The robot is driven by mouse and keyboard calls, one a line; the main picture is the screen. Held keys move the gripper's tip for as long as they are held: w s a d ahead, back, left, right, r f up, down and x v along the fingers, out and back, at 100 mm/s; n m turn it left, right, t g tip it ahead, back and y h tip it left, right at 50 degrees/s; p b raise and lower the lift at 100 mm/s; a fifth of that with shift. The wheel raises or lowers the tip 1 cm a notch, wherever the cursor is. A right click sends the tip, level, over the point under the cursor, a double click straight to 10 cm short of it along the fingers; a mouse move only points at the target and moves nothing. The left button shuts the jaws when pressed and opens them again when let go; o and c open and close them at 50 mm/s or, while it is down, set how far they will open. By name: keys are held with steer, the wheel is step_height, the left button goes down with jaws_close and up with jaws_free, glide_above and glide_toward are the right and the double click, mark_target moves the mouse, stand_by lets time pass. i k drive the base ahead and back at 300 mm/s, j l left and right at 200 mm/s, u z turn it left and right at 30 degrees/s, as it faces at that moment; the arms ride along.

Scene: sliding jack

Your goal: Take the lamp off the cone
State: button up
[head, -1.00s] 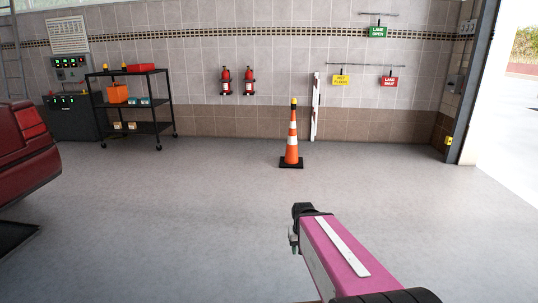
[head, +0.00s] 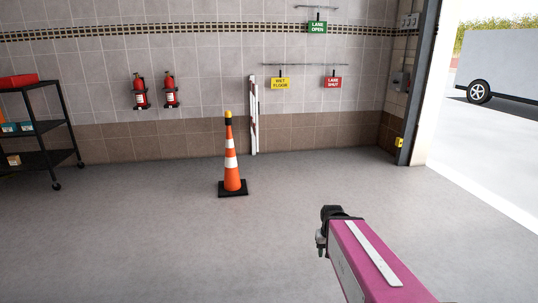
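An orange traffic cone (head: 231,172) with white bands stands upright on a black square base, left of the middle of the head view. The lamp (head: 228,117), yellow on top with a dark lower part, sits on the cone's tip. My pink arm reaches in from the lower right. My gripper (head: 323,243) is at the arm's far end, dark and small, nearer to me and to the right of the cone, well apart from it. Its fingers are too small and turned away to read.
Open grey floor lies between me and the cone. A red-and-white barrier post (head: 253,116) stands at the wall behind it. A black wheeled shelf (head: 66,130) is at the left. Fire extinguishers (head: 140,91) and signs hang on the wall. A doorway opens at the right, with a truck (head: 505,68) outside.

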mark_target(228, 117)
steer(key=i, duration=1.85)
